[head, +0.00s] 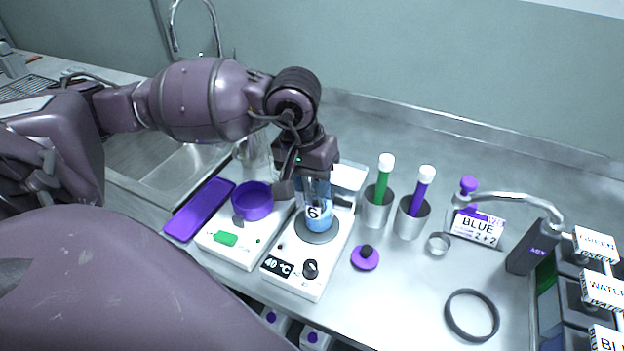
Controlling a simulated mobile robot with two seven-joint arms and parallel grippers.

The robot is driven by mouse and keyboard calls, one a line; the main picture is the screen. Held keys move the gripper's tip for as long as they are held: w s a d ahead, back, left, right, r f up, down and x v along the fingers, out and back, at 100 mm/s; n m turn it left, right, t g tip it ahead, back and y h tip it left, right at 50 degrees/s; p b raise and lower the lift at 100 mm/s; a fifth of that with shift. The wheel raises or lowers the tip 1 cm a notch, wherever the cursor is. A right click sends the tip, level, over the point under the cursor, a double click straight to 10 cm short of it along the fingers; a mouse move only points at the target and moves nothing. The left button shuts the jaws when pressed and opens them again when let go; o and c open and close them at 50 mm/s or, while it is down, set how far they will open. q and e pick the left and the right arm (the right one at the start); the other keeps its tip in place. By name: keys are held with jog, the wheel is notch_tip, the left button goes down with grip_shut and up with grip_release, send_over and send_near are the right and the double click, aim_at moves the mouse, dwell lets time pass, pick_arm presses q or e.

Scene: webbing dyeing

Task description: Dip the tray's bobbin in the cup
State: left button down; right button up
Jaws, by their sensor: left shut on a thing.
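The clear cup (320,216), marked 6 and holding blue liquid, stands on the round plate of a white heater (291,267). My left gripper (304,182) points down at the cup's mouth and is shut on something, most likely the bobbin. The jaws and the cup mostly hide the held thing, so I cannot tell how deep it sits. The flat purple tray (200,209) at the left looks empty. My right gripper is not in view.
A purple dish (254,201) sits on a white scale (227,250) left of the heater. Metal holders (377,209) with capped tubes stand to the right. A purple knobbed lid (365,258) and a dark ring (472,315) lie on the counter. Bottles line the right edge.

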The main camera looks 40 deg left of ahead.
pick_arm(q)
jog(key=shift+s+a+r+p, duration=0.15)
jog(key=shift+r+p, duration=0.35)
jog(key=shift+r, duration=0.95)
jog(key=shift+s+a+r+p, duration=0.15)
jog(key=shift+r+p, duration=0.3)
jog(key=shift+r, duration=1)
jog(key=shift+s+a+r+p, duration=0.15)
jog(key=shift+r+p, duration=0.35)
jog(key=shift+r, duration=0.95)
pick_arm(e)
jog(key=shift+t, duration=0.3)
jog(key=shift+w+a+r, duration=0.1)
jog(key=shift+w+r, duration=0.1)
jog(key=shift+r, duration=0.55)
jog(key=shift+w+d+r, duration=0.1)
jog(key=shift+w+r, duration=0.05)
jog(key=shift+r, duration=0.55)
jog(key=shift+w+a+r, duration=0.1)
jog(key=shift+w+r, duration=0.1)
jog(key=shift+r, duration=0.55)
pick_arm(q)
jog(key=shift+r+p, duration=0.55)
jog(key=shift+r, duration=1.45)
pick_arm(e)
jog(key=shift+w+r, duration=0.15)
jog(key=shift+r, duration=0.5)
